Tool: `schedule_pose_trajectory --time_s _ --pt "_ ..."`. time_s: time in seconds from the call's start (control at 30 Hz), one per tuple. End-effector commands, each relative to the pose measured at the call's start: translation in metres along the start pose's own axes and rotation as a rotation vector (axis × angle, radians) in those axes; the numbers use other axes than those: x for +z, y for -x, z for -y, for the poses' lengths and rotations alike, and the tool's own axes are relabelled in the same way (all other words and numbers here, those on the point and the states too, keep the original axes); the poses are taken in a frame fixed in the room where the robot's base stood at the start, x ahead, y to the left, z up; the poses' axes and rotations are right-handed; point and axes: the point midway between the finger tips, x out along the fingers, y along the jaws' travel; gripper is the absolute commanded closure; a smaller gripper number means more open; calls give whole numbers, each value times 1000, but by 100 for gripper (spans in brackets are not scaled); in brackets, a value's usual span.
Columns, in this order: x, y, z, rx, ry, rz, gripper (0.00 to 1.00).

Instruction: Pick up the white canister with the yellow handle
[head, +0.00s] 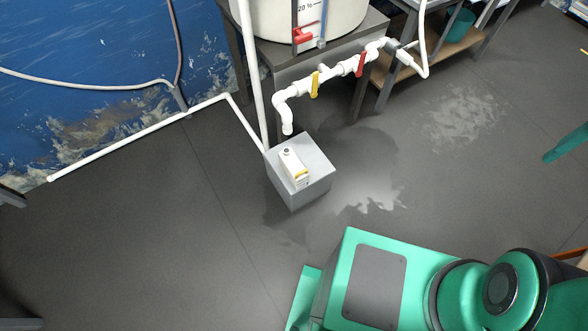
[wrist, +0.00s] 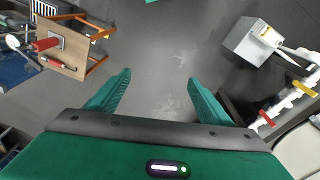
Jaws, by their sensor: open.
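The white canister (head: 293,166) has a yellow part near its lower end and a dark round cap. It sits on top of a grey box (head: 313,191) on the floor, below a white pipe outlet. In the wrist view the canister (wrist: 267,34) is small, at the upper right on the grey box (wrist: 247,44). My gripper (wrist: 160,78) shows in the wrist view with its two green fingers spread apart. Nothing is between them but grey floor. The canister is well off to the right of the fingers.
White piping with a yellow valve handle (head: 315,85) and a red one (head: 361,64) runs above the box. A large white tank (head: 270,18) stands behind on a grey stand. A wooden-topped cart (wrist: 72,46) is at upper left in the wrist view. Open floor surrounds the box's front.

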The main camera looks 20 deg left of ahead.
Motion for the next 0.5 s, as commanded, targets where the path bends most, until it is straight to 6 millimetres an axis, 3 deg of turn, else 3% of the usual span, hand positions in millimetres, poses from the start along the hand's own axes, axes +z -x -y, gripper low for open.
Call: schedule_pose_trajectory --time_s 0.03,0.2,0.37,0.5 --pt "-20 -11 13 4 45 -18 27" --pt "-83 -43 62 0 177 -114 27" --pt "-130 -79 120 -20 300 -203 27" --pt "-161 -114 178 -49 404 -280 27"
